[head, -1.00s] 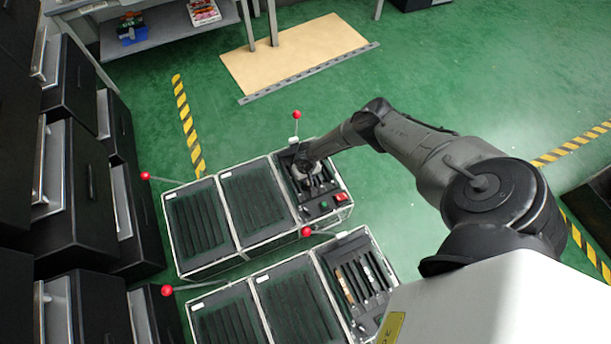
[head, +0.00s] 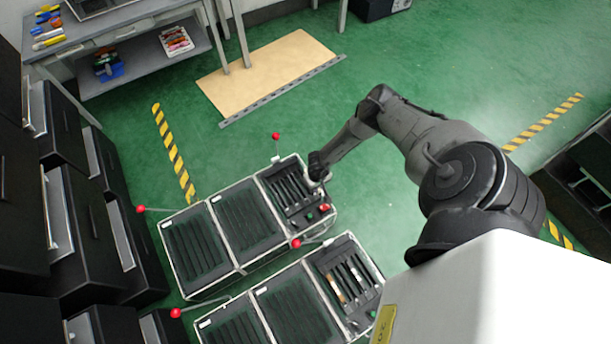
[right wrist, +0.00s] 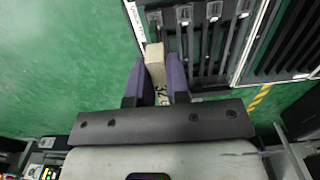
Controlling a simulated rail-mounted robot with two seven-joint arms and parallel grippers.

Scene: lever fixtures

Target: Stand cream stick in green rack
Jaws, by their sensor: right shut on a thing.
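My right gripper (head: 319,176) is at the right edge of the far fixture's slotted panel (head: 285,190). In the right wrist view my right gripper (right wrist: 157,85) is shut on a cream stick (right wrist: 155,66), which sticks out past the fingertips beside the slotted panel (right wrist: 205,45). In the head view the stick is too small to tell apart from the gripper. The panel has several dark slots and a green button (head: 309,216). No rack can be clearly told as green; the panels look dark. My left gripper is not in view.
Red-knobbed levers (head: 276,136) stick out around both fixtures. Dark drawers (head: 75,150) stand open on the left. Green floor (head: 400,70) is free beyond the arm.

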